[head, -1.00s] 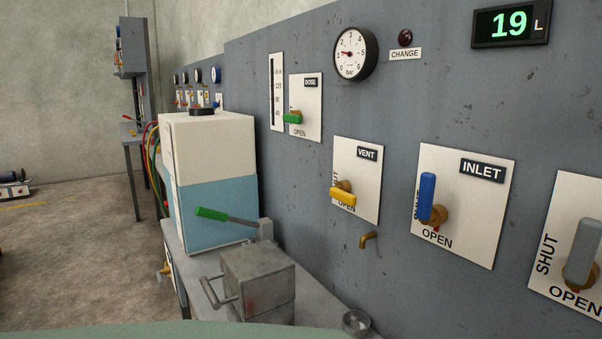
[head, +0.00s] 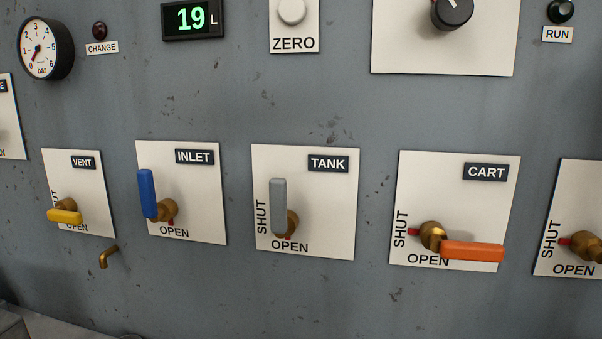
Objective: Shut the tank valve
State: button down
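The tank valve plate (head: 335,205) is in the middle of the head view, with a TANK label, SHUT at its left and OPEN at its bottom. Its grey handle (head: 278,205) stands upright, pointing up from a brass hub (head: 292,222). A small red mark shows at the hub's underside, beside the word OPEN. My gripper is not in view.
Left are the inlet valve with an upright blue handle (head: 147,193) and the vent valve with a level yellow handle (head: 64,216). Right is the cart valve's level orange handle (head: 472,251). A brass spout (head: 107,255) juts out below the vent. The display (head: 192,18) reads 19 L.

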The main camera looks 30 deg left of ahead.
aim_at(283, 221)
jog(key=k+l, duration=0.8)
